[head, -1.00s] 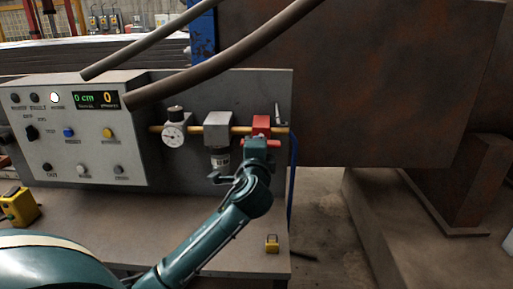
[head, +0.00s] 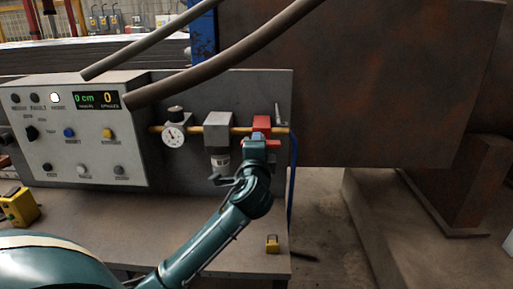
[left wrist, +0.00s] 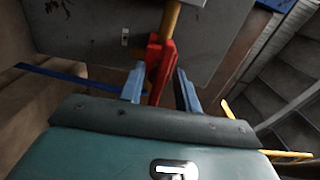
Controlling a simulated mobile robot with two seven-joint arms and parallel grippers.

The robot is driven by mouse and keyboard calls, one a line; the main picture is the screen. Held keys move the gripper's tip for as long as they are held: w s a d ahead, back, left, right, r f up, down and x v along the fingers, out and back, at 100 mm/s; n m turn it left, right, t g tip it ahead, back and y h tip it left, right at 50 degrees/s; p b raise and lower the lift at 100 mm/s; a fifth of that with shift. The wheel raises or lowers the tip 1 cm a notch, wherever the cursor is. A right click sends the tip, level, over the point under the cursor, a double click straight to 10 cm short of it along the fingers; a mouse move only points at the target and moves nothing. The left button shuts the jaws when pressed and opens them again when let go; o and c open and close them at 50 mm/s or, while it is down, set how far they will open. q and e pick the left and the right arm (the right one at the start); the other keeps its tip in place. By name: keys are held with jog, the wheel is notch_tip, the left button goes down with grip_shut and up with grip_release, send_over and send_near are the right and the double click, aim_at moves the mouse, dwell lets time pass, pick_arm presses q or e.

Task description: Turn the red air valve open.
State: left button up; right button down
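The red air valve (head: 261,124) sits on the brass pipe at the right end of the grey panel. In the left wrist view its red handle (left wrist: 157,70) points towards my palm. My left gripper (head: 256,143) is right at the valve, hiding part of it in the head view. In the left wrist view my left gripper's blue fingers (left wrist: 160,82) stand on either side of the handle, with narrow gaps beside its near end. They look open around it; contact at the tips is not clear. My right gripper is in neither view.
A pressure gauge (head: 173,135) and a grey filter unit (head: 218,133) are on the pipe left of the valve. A control box (head: 75,150) stands further left. A blue hose (head: 293,175) hangs right of the valve. A small yellow item (head: 272,244) lies on the bench.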

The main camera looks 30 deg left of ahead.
pick_arm(q)
jog(key=shift+s, duration=0.1)
jog(key=b+v, duration=0.1)
jog(key=v, duration=1.2)
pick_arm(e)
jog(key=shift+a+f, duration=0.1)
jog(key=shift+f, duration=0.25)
pick_arm(q)
jog(key=s+d+f+g+h+p, duration=0.1)
jog(key=d+f+h, duration=0.3)
jog(key=f, duration=0.4)
jog(key=d+f+g+h+p, duration=0.1)
jog(key=d+f+h+p, duration=0.2)
jog(key=f, duration=0.5)
jog(key=s+d+f+n+g+h, duration=0.1)
jog(key=s+d+f+n+h, duration=0.2)
jog(key=s+f, duration=0.3)
jog(key=s+d+f+n+g+h+p, duration=0.1)
jog(key=s+d+f+n+h, duration=0.2)
jog(key=s+f, duration=0.4)
jog(key=d+n, duration=0.1)
jog(key=n, duration=0.1)
jog(key=shift+s+n+g, duration=0.2)
jog(key=shift+n+g, duration=0.1)
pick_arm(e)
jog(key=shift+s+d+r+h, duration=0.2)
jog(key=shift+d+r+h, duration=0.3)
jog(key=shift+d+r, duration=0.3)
